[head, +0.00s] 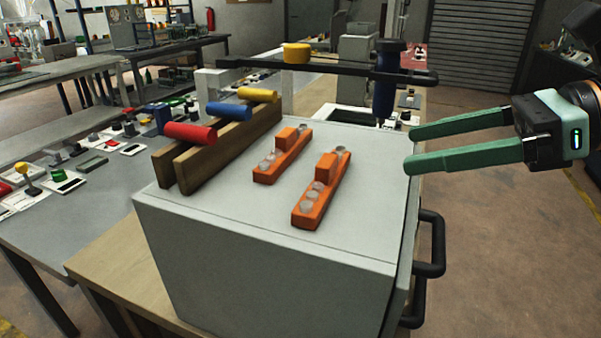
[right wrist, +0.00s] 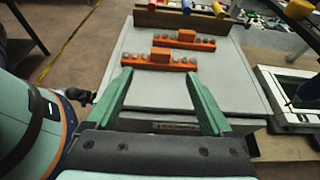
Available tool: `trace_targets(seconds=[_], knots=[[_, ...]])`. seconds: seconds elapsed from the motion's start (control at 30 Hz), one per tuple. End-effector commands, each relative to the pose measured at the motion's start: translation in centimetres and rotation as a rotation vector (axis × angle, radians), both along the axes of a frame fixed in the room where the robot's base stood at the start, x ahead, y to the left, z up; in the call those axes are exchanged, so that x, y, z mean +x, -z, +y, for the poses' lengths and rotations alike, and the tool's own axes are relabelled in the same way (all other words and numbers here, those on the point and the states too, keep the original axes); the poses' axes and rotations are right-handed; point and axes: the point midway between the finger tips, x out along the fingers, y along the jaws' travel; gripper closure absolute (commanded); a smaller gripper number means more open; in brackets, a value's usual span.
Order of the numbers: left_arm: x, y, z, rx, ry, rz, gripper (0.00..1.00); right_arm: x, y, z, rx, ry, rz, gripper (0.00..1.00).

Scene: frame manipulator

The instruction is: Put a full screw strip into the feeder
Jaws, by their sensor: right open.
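Two orange screw strips lie side by side on top of a grey cabinet (head: 190,232). The nearer strip (head: 307,215) and the farther strip (head: 262,177) each have a raised block in the middle and round grey screws along the top. In the right wrist view the nearer strip (right wrist: 160,62) and the farther strip (right wrist: 206,44) lie beyond the fingers. My right gripper (head: 409,149) is open and empty at the cabinet's right edge, apart from both strips. My left gripper is not in view. I cannot tell which thing is the feeder.
A wooden rack (head: 205,163) with red, blue and yellow rollers stands along the cabinet's left side. A dark blue tool (head: 386,88) hangs from a black arm (head: 330,69) behind the cabinet. Black handles (head: 436,240) stick out on the right. The cabinet top near the front is clear.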

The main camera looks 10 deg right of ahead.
Motion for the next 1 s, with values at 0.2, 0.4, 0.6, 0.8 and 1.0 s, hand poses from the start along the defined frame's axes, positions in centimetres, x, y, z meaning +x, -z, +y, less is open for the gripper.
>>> trace_targets(seconds=[0.2,0.4,0.6,0.8,1.0], knots=[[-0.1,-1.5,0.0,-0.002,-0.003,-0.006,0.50,1.1,0.4,1.9,0.001,-0.007,0.001,0.15],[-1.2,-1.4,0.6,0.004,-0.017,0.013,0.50,2.7,1.7,4.3,0.001,-0.006,0.000,0.15],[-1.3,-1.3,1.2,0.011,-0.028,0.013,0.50,3.6,2.6,5.5,0.001,-0.002,-0.001,0.15],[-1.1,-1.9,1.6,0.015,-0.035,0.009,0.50,4.3,2.9,6.5,0.002,-0.004,-0.001,0.15],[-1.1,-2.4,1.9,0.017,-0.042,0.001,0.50,5.9,3.9,8.6,0.001,-0.004,0.000,0.15]])
